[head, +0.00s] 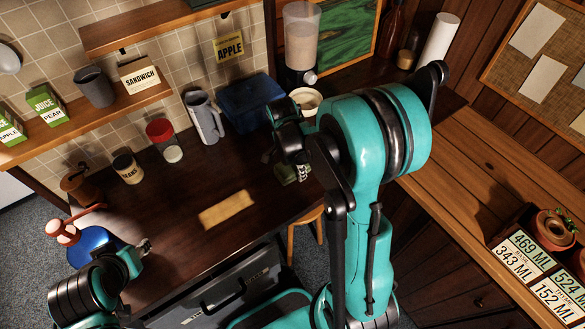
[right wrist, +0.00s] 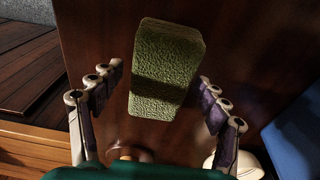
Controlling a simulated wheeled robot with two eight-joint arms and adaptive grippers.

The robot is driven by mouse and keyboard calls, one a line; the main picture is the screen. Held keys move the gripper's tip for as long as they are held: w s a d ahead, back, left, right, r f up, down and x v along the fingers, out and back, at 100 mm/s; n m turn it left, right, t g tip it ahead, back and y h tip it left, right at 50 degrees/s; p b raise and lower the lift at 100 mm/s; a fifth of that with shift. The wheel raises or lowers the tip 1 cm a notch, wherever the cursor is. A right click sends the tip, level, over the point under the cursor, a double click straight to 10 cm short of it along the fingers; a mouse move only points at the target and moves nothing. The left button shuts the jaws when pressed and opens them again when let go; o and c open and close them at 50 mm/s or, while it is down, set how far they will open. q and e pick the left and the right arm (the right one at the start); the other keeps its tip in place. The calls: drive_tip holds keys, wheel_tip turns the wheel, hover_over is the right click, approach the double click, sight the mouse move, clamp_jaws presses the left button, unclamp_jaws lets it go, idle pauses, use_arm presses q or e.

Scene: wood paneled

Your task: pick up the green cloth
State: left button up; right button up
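The green cloth looks like a thick, textured green block (right wrist: 166,70) in the right wrist view. It lies on the dark wood counter. A dark shadow band crosses it. In the head view only a small green part (head: 285,173) shows beneath my right gripper (head: 297,170). In the right wrist view, the right gripper (right wrist: 158,112) is open, with fingers on both sides of the block and visible gaps between. It holds nothing. My left gripper (head: 138,252) is at the lower left of the head view, away from the cloth; its finger opening is unclear.
A tan flat piece (head: 227,209) lies on the counter left of the cloth. A grey pitcher (head: 204,118), blue bin (head: 252,102), blender (head: 301,40) and white bowl (head: 306,100) stand behind. A blue plate (head: 92,246) is near my left gripper. The counter's middle is mostly clear.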

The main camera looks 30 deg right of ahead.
drive_tip(key=c, duration=0.9)
drive_tip(key=shift+o, duration=0.2)
drive_tip(key=shift+r, duration=0.1)
drive_tip(key=shift+r, duration=0.55)
wheel_tip(320, 180, up, 3)
drive_tip(key=shift+r+p, duration=0.1)
drive_tip(key=shift+p, duration=0.65)
drive_tip(key=s+d+r+p, duration=0.2)
drive_tip(key=s+r, duration=0.4)
drive_tip(key=s, duration=0.5)
drive_tip(key=shift+d+r+p, duration=0.25)
drive_tip(key=shift+d+p, duration=0.1)
drive_tip(key=shift+d, duration=0.55)
